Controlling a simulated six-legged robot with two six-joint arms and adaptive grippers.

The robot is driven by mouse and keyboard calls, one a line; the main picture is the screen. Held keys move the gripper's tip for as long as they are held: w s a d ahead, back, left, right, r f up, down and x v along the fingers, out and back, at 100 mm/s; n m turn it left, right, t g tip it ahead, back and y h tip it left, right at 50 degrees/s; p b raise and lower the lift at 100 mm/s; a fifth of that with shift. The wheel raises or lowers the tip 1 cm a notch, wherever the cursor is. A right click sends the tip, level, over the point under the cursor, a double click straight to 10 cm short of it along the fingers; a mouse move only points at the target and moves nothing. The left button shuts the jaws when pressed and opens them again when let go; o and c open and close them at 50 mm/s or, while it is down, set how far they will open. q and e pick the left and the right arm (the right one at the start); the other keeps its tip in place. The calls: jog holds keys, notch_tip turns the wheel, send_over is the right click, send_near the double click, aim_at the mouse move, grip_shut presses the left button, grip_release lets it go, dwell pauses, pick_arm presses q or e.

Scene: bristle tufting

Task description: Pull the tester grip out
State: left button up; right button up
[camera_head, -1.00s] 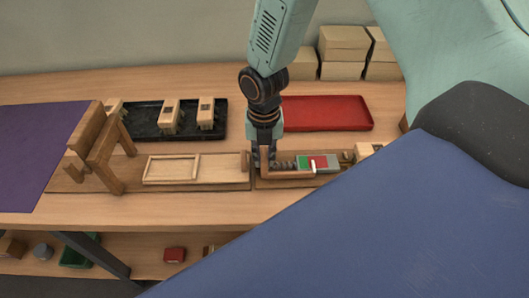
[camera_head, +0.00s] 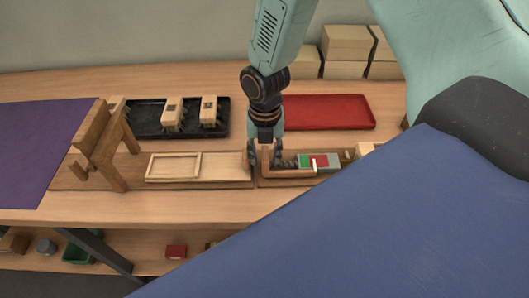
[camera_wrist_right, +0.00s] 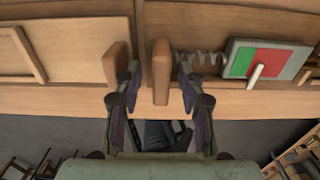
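The tester is a grey box with a green and red face and a white pointer (camera_head: 314,163), on a wooden base right of centre; it also shows in the wrist view (camera_wrist_right: 300,63). A coiled spring (camera_wrist_right: 197,60) runs from it to the tester grip (camera_wrist_right: 161,72), an upright wooden block, seen in the head view too (camera_head: 267,158). My right gripper (camera_wrist_right: 157,88) is open, pointing down, with one finger on each side of the grip and gaps visible. The spring-side finger overlaps the spring in view; contact is unclear. My left gripper is not in view.
Another wooden block (camera_wrist_right: 116,63) stands close beside the left finger. A framed wooden board (camera_head: 173,166) and a wooden stand (camera_head: 100,147) lie left. Behind are a black tray (camera_head: 145,118) with brush blocks and a red tray (camera_head: 328,112). A blue surface covers the lower right.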

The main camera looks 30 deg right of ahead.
notch_tip(320, 180, up, 12)
dwell(0.5)
jog(key=shift+s, duration=0.1)
dwell(0.5)
